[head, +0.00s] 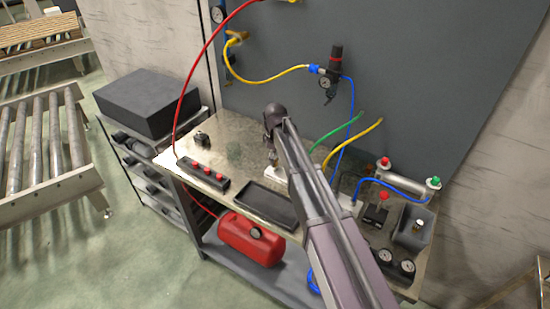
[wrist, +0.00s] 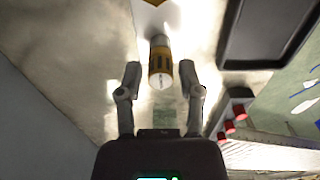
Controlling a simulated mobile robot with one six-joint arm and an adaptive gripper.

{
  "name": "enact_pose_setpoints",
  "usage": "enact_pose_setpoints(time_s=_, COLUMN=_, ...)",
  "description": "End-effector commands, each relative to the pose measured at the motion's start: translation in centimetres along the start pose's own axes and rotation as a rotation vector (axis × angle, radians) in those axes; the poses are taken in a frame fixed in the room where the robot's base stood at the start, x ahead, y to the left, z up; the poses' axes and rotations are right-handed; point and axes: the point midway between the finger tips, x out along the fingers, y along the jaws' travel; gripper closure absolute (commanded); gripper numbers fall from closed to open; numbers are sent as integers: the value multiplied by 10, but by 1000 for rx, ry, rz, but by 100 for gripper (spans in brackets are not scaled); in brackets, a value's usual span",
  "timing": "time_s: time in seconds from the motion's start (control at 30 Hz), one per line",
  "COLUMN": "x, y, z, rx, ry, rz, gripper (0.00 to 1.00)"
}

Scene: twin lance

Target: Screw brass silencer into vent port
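In the wrist view a brass, ribbed cylinder with a pale end, which looks like the silencer (wrist: 160,66), sits between the two fingers of my gripper (wrist: 160,70). Gaps show on both sides of it, so the fingers are open and not touching it. Past its far end is a pale part with a yellow patch (wrist: 153,3), cut by the picture's top edge. In the head view my gripper (head: 269,155) hangs over the bench by a small white block (head: 270,179); my arm hides part of this area. I cannot make out the vent port clearly.
The metal bench (head: 232,137) carries a black tray (head: 265,205), a strip with red buttons (head: 202,174), a grey open box (head: 412,232) and gauges (head: 392,264). Blue, green and yellow hoses rise behind my arm. A red hose (head: 188,80) arches at the left.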

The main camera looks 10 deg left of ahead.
Motion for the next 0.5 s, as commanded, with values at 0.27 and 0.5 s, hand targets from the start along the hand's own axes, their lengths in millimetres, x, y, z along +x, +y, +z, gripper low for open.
enact_pose_setpoints(time_s=0.27, x=0, y=0, z=0, rx=0, ry=0, rz=0, gripper=30)
enact_pose_setpoints(time_s=0.5, x=-2, y=0, z=0, rx=0, ry=0, rz=0, gripper=30)
